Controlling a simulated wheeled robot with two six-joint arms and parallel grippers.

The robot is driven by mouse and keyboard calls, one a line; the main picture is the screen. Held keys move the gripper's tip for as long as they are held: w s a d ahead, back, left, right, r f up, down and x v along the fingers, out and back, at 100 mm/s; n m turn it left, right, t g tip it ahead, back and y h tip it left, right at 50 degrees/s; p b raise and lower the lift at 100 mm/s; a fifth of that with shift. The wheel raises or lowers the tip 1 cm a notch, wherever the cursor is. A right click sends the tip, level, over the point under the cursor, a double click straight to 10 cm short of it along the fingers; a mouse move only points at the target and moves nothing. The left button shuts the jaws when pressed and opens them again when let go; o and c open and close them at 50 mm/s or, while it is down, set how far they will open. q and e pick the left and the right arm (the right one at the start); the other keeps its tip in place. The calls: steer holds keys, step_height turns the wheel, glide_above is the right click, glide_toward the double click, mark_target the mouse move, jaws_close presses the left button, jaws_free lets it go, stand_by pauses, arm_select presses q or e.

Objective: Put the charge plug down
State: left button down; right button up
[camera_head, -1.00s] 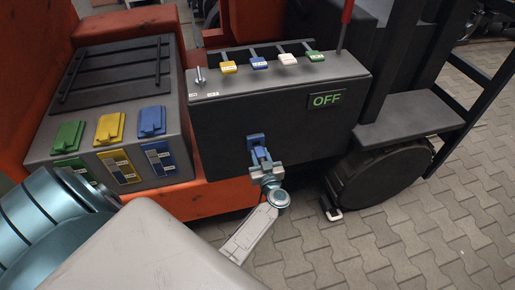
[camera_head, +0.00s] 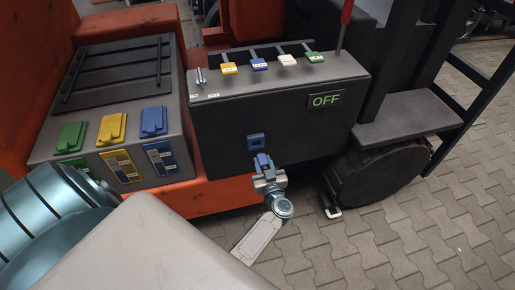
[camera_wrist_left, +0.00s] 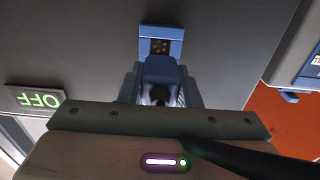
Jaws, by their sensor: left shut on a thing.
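The blue charge plug (camera_head: 263,161) is held in my left gripper (camera_head: 265,167), just in front of the dark front panel of the vehicle. The blue socket (camera_head: 256,142) on that panel is empty, and the plug is apart from it, a little below. In the left wrist view the plug (camera_wrist_left: 160,72) sits between the fingers of my left gripper (camera_wrist_left: 160,85), with the blue socket (camera_wrist_left: 160,46) and its contacts just beyond. A dark cable (camera_wrist_left: 235,150) crosses the lower right of that view. My right gripper is not seen.
The panel's top carries yellow, blue, white and green tags (camera_head: 260,65) and a small lever (camera_head: 201,77). A green OFF display (camera_head: 325,99) is on its front. Green, yellow and blue flaps (camera_head: 153,121) are at left. A black wheel (camera_head: 380,172) stands right. The paving (camera_head: 420,240) is free.

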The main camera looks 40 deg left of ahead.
mark_target(260, 156)
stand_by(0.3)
arm_select(q)
steer(key=shift+b+x, duration=0.75)
steer(key=shift+x, duration=0.45)
steer(key=shift+w+a, duration=0.5)
steer(key=shift+a, duration=0.05)
steer(key=shift+s+d, duration=0.1)
